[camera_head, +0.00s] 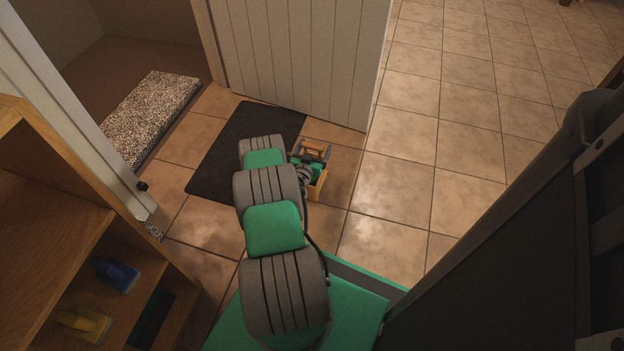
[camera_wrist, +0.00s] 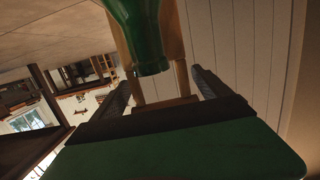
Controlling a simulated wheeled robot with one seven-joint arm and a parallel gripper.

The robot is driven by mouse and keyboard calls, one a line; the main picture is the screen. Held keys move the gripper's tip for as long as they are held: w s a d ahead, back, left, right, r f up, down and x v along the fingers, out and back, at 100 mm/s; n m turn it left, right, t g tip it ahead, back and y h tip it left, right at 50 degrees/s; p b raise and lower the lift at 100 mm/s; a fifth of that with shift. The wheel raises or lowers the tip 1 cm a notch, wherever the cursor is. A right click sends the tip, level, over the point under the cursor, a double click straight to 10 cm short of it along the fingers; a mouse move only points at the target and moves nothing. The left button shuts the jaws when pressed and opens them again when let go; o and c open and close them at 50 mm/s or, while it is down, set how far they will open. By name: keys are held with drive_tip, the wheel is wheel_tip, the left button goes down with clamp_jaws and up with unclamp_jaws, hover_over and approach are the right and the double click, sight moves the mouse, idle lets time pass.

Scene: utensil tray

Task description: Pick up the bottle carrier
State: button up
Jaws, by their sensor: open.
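The bottle carrier (camera_head: 318,188) is a small wooden crate with a raised handle. It stands on the tiled floor at the right edge of the dark mat in the head view, with green bottles inside. My gripper (camera_head: 304,172) is at its left side, partly hiding it. In the wrist view my gripper (camera_wrist: 162,84) is open, its two dark fingers apart. Wooden parts of the carrier (camera_wrist: 176,45) and a green bottle (camera_wrist: 143,35) show ahead of and between the fingers. I cannot tell whether either finger touches the wood.
A dark mat (camera_head: 226,150) lies left of the carrier. A white panelled door (camera_head: 300,55) stands just behind it. A wooden shelf (camera_head: 60,230) with brushes is at the lower left, and a dark cabinet (camera_head: 510,240) is at right. Tiles to the right are clear.

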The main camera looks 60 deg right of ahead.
drive_tip(key=shift+w+d, duration=0.1)
drive_tip(key=shift+d, duration=0.4)
drive_tip(key=shift+c, duration=0.4)
drive_tip(key=c, duration=1.8)
